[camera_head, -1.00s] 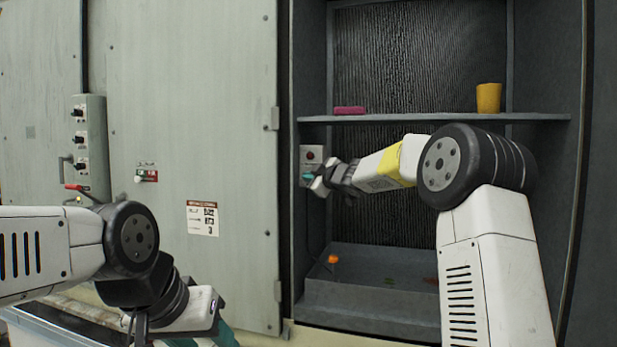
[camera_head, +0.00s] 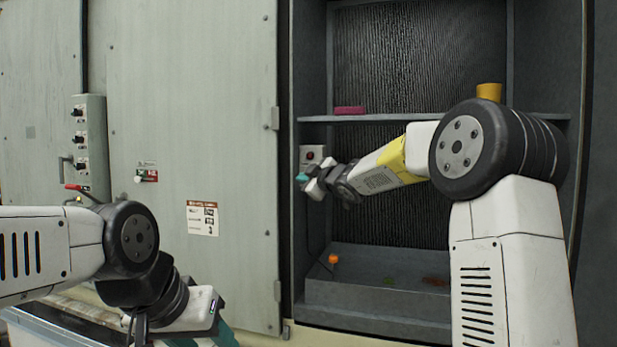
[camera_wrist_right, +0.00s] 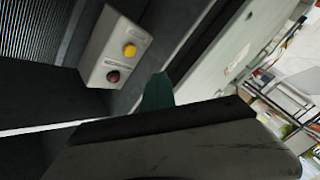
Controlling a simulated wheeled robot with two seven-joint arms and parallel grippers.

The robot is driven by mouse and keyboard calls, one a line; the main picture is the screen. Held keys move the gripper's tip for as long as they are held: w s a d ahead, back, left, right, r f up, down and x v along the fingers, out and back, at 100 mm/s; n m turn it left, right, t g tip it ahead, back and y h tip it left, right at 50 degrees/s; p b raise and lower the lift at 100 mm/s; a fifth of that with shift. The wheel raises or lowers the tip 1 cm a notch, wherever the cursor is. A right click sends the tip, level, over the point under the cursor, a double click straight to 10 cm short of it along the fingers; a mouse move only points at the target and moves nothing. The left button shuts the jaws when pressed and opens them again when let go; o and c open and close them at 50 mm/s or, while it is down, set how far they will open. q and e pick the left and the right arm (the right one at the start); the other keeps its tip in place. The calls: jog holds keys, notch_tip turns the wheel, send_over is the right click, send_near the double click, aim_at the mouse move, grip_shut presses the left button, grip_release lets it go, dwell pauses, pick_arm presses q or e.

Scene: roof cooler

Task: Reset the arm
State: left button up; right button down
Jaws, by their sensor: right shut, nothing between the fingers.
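My right arm reaches into the open cabinet from the right. Its gripper (camera_head: 303,181) has teal fingertips and is shut and empty, just in front of and below a small grey button box (camera_head: 312,154) on the cabinet's left inner wall. In the right wrist view the teal fingertip (camera_wrist_right: 157,92) shows beside the button box (camera_wrist_right: 115,48), apart from it in the picture, with a yellow button and a dark red button. My left arm is folded at the lower left. Its gripper is mostly cut off at the bottom edge, so its jaws cannot be judged.
A shelf (camera_head: 420,118) crosses the cabinet, with a pink block (camera_head: 350,110) and a yellow cup (camera_head: 489,91) on it. A grey tray (camera_head: 375,292) with a small orange thing (camera_head: 333,259) lies below. The cabinet door (camera_head: 190,100) stands at the left.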

jog(key=s+d+f+m+g+h, duration=0.1)
jog(key=s+d+f+m+h, duration=0.3)
jog(key=s+d, duration=0.45)
jog(key=s+d+f+m+g+h, duration=0.25)
jog(key=s+d+m, duration=0.25)
jog(key=s, duration=0.6)
jog(key=s+f+m+g, duration=0.2)
jog(key=s+f, duration=0.5)
jog(key=s, duration=0.5)
jog(key=s+f+m+g, duration=0.3)
jog(key=s+f, duration=0.3)
jog(key=s, duration=0.7)
jog(key=shift+s+d+f+m+y, duration=0.15)
jog(key=shift+s+f+m+y, duration=0.15)
jog(key=shift+f+m+y, duration=0.1)
jog(key=shift+r+g, duration=0.1)
jog(key=shift+g, duration=0.15)
